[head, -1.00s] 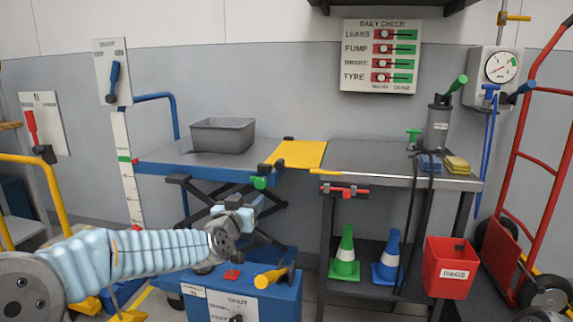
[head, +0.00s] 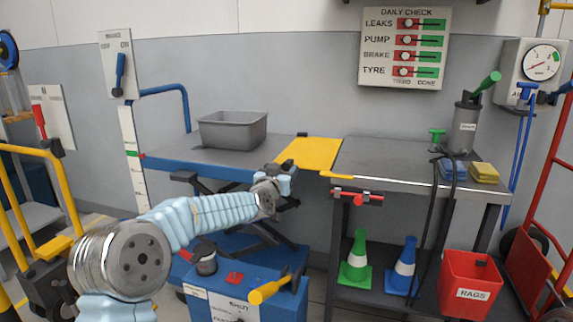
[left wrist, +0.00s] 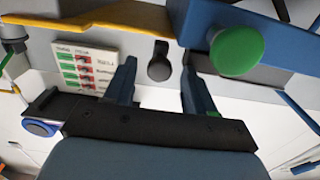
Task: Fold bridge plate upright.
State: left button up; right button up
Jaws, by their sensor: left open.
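The yellow bridge plate (head: 309,152) lies flat across the gap between the blue lift table (head: 160,154) and the grey bench (head: 420,165). My left gripper (head: 284,180) is at the lift table's front right corner, just below and in front of the plate. In the left wrist view my left gripper (left wrist: 160,66) has its fingers apart, with a dark rounded tab (left wrist: 159,62) showing between them. I cannot tell if they touch it. The plate's yellow edge (left wrist: 120,14) and a green knob (left wrist: 236,50) show above the fingers. My right gripper is out of view.
A grey bin (head: 233,131) stands on the lift table. A red-handled latch (head: 358,197) sits at the bench's front edge.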

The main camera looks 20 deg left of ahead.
pick_arm(q)
jog(key=shift+w, duration=1.45)
jog(key=shift+d, duration=0.1)
grip_shut()
